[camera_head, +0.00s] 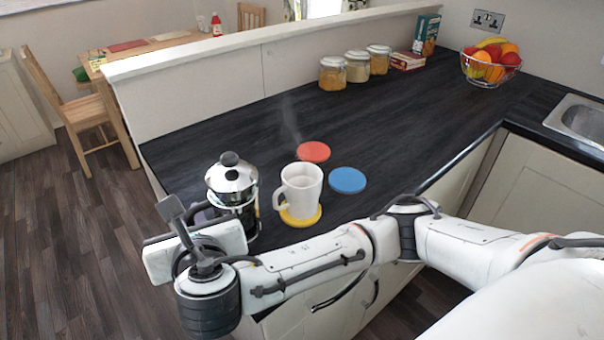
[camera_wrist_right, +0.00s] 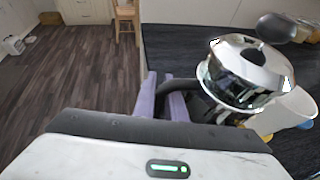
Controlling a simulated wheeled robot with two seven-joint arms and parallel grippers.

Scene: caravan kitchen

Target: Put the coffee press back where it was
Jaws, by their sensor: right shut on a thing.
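The coffee press (camera_head: 232,186), with a shiny metal lid and black knob, is upright at the near left end of the dark counter (camera_head: 240,125). It also shows in the right wrist view (camera_wrist_right: 245,75). My right gripper (camera_head: 197,212) is at its left side. In the right wrist view the purple fingers (camera_wrist_right: 165,98) are shut on the press's dark handle. The lower part of the press is partly hidden, and I cannot tell whether its base touches the counter. My left gripper is not in view.
A steaming white mug (camera_head: 301,188) stands on a yellow coaster (camera_head: 301,219), close right of the press. A red coaster (camera_head: 313,152) and a blue coaster (camera_head: 347,180) lie bare behind it. Jars (camera_head: 357,67) and a fruit basket (camera_head: 490,65) stand farther back. The middle counter is clear.

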